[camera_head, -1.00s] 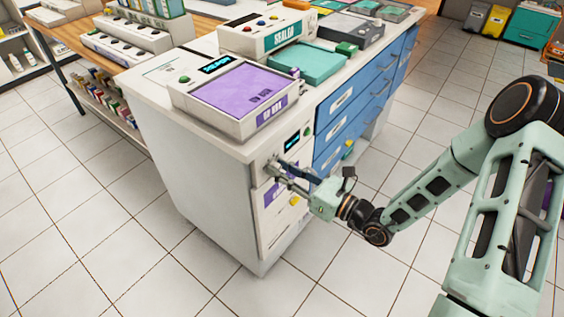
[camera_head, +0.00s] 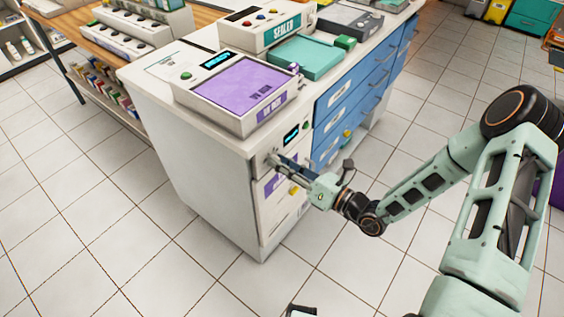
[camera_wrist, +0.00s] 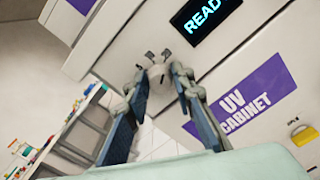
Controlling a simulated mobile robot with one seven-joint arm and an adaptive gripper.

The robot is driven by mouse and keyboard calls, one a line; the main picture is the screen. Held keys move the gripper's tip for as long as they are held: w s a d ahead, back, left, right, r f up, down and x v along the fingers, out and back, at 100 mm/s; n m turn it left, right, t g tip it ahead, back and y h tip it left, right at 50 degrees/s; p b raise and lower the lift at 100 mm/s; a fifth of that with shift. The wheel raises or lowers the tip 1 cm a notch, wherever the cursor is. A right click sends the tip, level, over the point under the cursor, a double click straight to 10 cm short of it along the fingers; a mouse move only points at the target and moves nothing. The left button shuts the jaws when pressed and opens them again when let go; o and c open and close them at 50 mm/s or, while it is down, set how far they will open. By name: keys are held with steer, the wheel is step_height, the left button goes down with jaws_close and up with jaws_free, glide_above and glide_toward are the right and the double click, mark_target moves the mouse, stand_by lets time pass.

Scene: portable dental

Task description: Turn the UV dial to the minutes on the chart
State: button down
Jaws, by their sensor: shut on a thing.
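The UV cabinet has a white front with a purple "UV CABINET" label (camera_wrist: 240,100) and a dark display (camera_wrist: 203,18) whose visible letters read "READ". The light-coloured dial (camera_wrist: 157,70) sits on this front, left of the display, between my fingertips. My gripper (camera_wrist: 160,78) is shut on the dial, and its fingers partly cover it. In the head view my gripper (camera_head: 277,160) reaches the cabinet front from the right, and the dial is mostly hidden there. A pale printed sheet (camera_head: 168,64) lies on the counter top; its text is too small to read.
A purple-topped device (camera_head: 240,85) stands on the counter above the dial. A yellow latch-like part (camera_wrist: 303,131) and a green button (camera_head: 306,124) are on the cabinet front. Blue drawers (camera_head: 345,105) with handles stand to the right. The tiled floor in front is open.

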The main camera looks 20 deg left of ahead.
steer(key=c, duration=1.7)
jaws_free()
steer(key=shift+o, duration=0.2)
steer(key=shift+d, duration=0.1)
steer(key=v, duration=1.2)
